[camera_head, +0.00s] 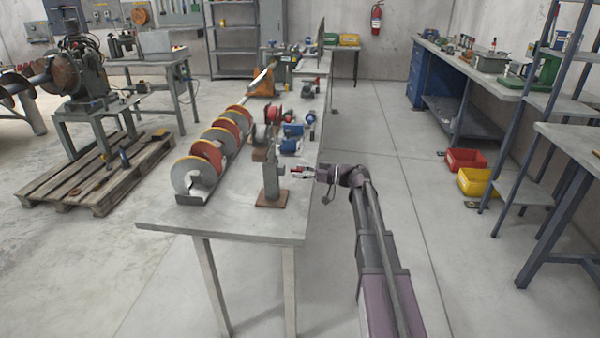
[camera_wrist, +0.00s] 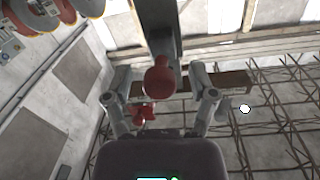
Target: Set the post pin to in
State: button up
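A grey upright post (camera_head: 270,182) stands on a brown base plate (camera_head: 272,200) near the front right edge of the long workbench. In the wrist view, a round red knob (camera_wrist: 159,80) shows in front of the grey post (camera_wrist: 158,25); it looks like the post pin's handle. In the wrist view my gripper (camera_wrist: 161,74) is open, with a finger on each side of the knob and gaps visible. How far the pin sits in the post cannot be seen.
A smaller red part (camera_wrist: 143,113) shows near the left finger. Blue and red tools (camera_head: 291,138) lie farther back.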

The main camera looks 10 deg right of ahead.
grip_shut()
jog(key=shift+x, duration=1.1)
jog(key=shift+o, duration=0.6)
grip_release()
jog(key=shift+a, duration=0.1)
jog(key=shift+s+d, duration=0.1)
jog(key=shift+d, duration=0.15)
jog(key=v, duration=1.1)
jog(key=shift+s+d, duration=0.2)
jog(key=shift+d, duration=0.1)
